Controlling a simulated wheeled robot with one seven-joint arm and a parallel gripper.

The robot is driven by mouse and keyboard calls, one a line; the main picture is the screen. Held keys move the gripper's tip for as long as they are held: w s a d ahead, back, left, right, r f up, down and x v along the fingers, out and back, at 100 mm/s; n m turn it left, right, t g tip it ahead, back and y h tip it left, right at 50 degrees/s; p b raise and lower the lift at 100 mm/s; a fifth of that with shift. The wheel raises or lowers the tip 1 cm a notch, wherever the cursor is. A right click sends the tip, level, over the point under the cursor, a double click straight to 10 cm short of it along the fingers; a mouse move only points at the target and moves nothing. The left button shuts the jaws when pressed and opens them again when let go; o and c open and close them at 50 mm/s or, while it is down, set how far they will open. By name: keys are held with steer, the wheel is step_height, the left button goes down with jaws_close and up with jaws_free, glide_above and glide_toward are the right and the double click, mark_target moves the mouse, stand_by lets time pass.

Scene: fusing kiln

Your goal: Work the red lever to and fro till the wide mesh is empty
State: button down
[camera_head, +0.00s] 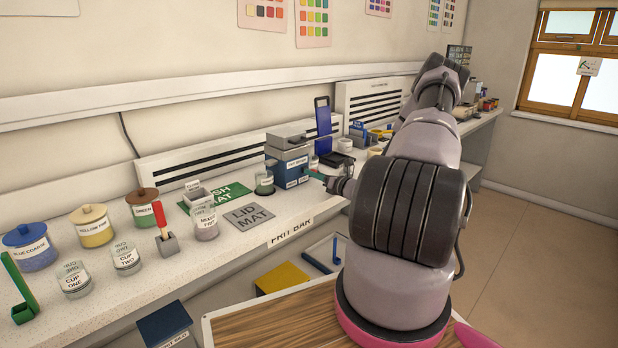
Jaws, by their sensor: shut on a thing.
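A blue-grey box (286,164) with a grey top part (287,137) and small white labels stands on the counter, centre. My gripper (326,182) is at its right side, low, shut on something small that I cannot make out. A short teal-green piece (313,175) shows between the gripper and the box. No red lever shows on the box; it may be hidden. The only clear red handle (158,211) stands upright in a grey block (168,243) at the left, apart from my gripper. The wide mesh and whether it holds anything cannot be made out.
A grey lid mat (250,218), a green mat (236,188) and a mixed frit jar (206,229) lie left of the box. Cups (75,283) and lidded jars (91,228) stand further left. A blue upright panel (323,118) is behind right.

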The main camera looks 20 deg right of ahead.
steer(key=shift+d, duration=0.3)
steer(key=c, duration=0.6)
jaws_free()
steer(key=shift+w, duration=0.1)
steer(key=shift+o, duration=0.2)
steer(key=v, duration=1)
steer(key=shift+s, duration=0.4)
steer(key=shift+d, duration=0.15)
